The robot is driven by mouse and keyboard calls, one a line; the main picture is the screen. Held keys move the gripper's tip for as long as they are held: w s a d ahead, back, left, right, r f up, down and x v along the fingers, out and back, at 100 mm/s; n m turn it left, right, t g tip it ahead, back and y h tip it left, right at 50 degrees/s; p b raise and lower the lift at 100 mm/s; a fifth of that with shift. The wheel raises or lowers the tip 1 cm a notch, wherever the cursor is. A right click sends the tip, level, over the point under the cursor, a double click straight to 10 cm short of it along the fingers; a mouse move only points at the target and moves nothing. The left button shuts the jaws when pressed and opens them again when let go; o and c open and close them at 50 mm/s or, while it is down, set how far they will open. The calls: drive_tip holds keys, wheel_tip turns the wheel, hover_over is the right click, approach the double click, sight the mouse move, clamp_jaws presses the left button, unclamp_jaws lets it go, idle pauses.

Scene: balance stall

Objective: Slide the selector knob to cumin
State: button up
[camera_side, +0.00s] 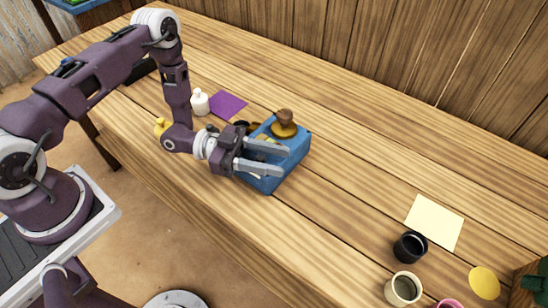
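A blue box (297,160) stands on the wooden bench near the middle of the side view. A brown knob-shaped piece on a mustard-yellow round base (284,129) sits on its far part; I cannot tell whether this is the selector knob. My gripper (282,160) reaches over the box from the left. Its two grey fingers are apart, one behind the other, low over or against the box's top. Small yellowish and dark parts show around the fingers, mostly hidden. No cumin label is readable.
A purple sheet (229,104), a white bottle (200,103) and a yellow item (161,127) are left of the box. At right are a cream sheet (434,222), black cup (410,248), pale cup (403,289) and yellow disc (484,282). Bench between is clear.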

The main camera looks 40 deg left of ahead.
drive_tip(key=shift+d, duration=0.1)
drive_tip(key=shift+c, duration=0.4)
clamp_jaws()
idle(0.9)
